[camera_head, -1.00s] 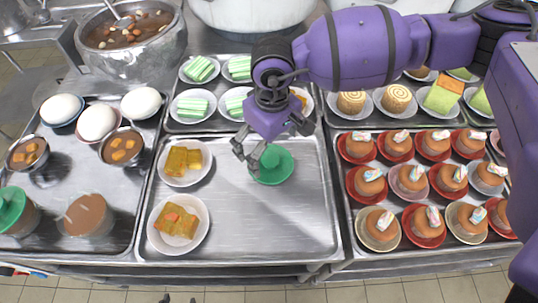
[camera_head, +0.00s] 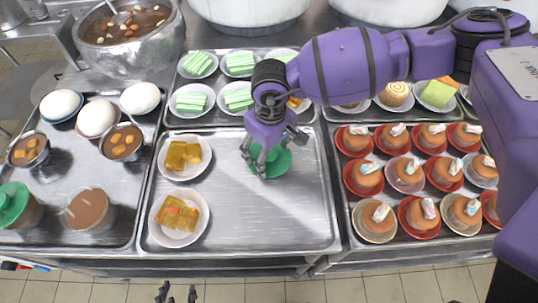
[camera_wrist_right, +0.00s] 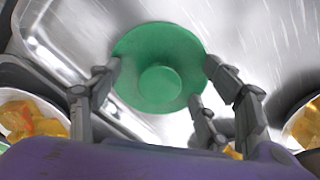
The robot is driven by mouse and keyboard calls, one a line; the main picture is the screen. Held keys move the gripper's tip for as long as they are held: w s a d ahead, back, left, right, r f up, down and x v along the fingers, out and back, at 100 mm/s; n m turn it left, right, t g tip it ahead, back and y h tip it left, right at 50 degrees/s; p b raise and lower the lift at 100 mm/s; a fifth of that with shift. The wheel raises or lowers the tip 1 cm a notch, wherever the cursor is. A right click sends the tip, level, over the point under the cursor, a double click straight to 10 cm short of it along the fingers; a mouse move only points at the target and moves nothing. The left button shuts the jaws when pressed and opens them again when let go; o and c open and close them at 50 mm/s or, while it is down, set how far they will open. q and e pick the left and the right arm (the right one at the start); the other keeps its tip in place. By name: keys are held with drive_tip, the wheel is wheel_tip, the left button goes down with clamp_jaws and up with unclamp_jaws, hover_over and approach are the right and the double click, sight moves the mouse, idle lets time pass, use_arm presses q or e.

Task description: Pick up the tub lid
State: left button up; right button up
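The green tub lid (camera_head: 279,165), round with a central knob, lies on the bare part of the middle steel tray (camera_head: 280,220). My right gripper (camera_head: 262,160), whose arm comes in from the right, is over it and partly hides it. In the right wrist view the lid (camera_wrist_right: 160,50) lies beyond the spread fingers, its knob facing the gripper between them. That gripper is open, with nothing held. My left gripper (camera_head: 177,293) shows only as fingertips at the bottom edge, spread apart and empty. An uncovered brown tub (camera_head: 88,210) stands on the left tray.
Two plates of yellow cakes (camera_head: 184,155) stand left of the lid. Another tub with a green lid (camera_head: 12,205) is at the far left. Several red-plated buns (camera_head: 367,178) fill the right tray. Green-striped cakes (camera_head: 238,98) stand behind. The middle tray's front right is clear.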

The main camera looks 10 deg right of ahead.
drive_tip(key=shift+s, duration=0.1)
drive_tip(key=c, duration=0.3)
drive_tip(key=shift+f, duration=0.1)
drive_tip(key=shift+c, duration=0.5)
